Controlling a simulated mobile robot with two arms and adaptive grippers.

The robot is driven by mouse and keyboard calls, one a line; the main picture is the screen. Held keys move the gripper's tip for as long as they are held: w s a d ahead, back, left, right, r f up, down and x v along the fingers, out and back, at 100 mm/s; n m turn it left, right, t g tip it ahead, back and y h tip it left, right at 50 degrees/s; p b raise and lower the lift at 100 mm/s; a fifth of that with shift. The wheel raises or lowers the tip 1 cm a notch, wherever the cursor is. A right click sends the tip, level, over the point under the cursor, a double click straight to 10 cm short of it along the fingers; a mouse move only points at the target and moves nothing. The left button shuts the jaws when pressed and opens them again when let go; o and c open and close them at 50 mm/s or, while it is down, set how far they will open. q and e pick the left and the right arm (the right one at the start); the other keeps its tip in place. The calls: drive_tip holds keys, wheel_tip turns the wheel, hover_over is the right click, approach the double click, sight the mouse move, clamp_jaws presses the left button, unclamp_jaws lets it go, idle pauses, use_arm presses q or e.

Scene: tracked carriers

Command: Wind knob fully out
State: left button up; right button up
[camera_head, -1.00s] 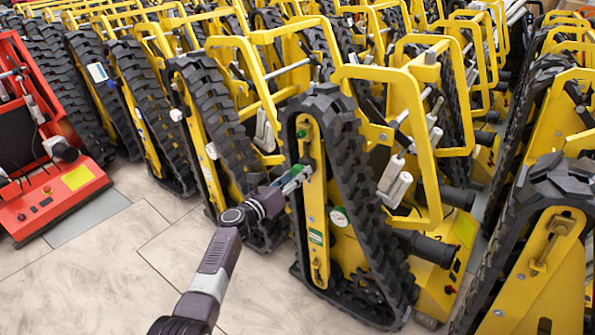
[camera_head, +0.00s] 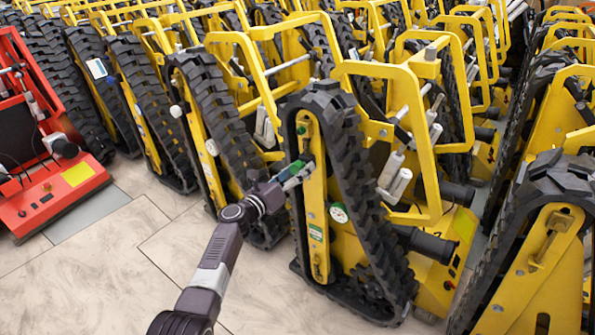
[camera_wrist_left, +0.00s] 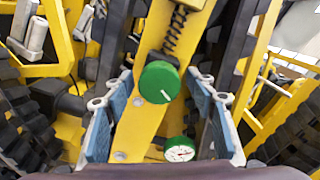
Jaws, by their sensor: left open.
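The green round knob (camera_wrist_left: 159,82) with a white mark on its face sits on a yellow plate (camera_wrist_left: 146,118) in the left wrist view, below a dark coil spring. My left gripper (camera_head: 298,174) is at the front of the nearest tracked carrier (camera_head: 312,245) in the head view. In the left wrist view its two blue-padded fingers stand apart on either side of the knob, with gaps between pads and knob. In the head view the fingers hide most of the knob area. My right gripper is in neither view.
A gauge (camera_wrist_left: 179,149) with a white dial and red needle sits just below the knob. Black rubber tracks (camera_head: 362,190) flank the plate closely. More yellow carriers stand packed behind, and a red one (camera_head: 52,190) stands left. The tiled floor (camera_head: 110,270) at front left is clear.

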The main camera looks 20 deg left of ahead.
use_arm(q)
drive_tip(key=v, duration=1.2)
